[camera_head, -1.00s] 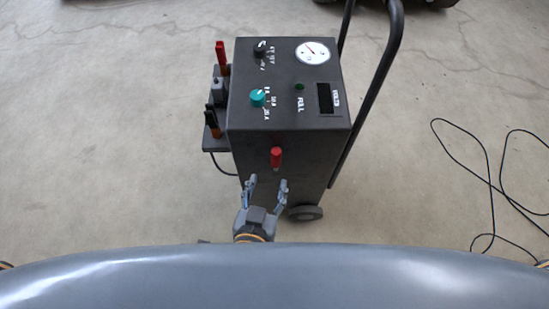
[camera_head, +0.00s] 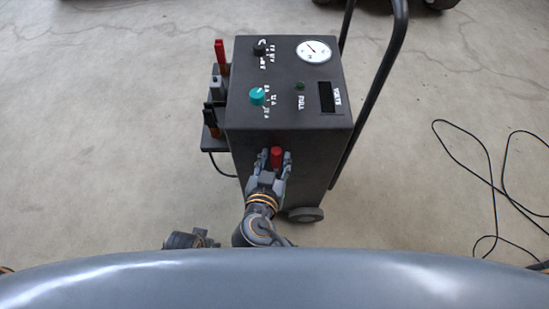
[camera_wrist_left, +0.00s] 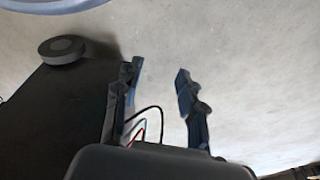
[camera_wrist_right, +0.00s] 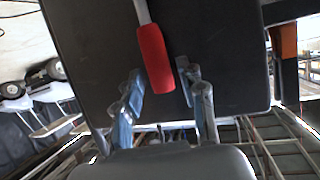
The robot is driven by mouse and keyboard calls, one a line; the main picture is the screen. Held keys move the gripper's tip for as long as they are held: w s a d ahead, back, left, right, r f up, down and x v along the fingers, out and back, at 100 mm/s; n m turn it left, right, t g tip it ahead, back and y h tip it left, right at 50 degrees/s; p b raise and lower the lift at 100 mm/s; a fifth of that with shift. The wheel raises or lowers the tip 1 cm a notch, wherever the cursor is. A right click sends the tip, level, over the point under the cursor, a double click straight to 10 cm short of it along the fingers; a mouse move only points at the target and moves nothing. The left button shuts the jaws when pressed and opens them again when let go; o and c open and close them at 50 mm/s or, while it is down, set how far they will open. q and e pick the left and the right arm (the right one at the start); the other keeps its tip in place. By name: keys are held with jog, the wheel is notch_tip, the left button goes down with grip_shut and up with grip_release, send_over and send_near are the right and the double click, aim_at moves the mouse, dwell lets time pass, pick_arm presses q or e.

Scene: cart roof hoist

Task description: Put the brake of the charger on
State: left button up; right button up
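The charger (camera_head: 290,150) is a dark box on wheels. A red-gripped brake lever (camera_head: 276,154) stands on its near side; its red grip also shows in the right wrist view (camera_wrist_right: 154,60). My right gripper (camera_head: 273,158) is at the lever, its fingers on either side of the red grip. In the right wrist view the fingers (camera_wrist_right: 162,82) are spread, with a gap beside the grip. My left gripper (camera_wrist_left: 157,72) is open and empty beside the dark charger body, with thin cables beyond it. Only a dark part of the left arm shows in the head view.
The charger's top has a teal knob (camera_head: 257,96), a black knob (camera_head: 260,50) and a gauge (camera_head: 313,51). Red and black clamps (camera_head: 221,58) hang on its left. A push handle (camera_head: 385,70) rises at right. A loose cable (camera_head: 490,180) lies on otherwise clear floor.

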grip_shut()
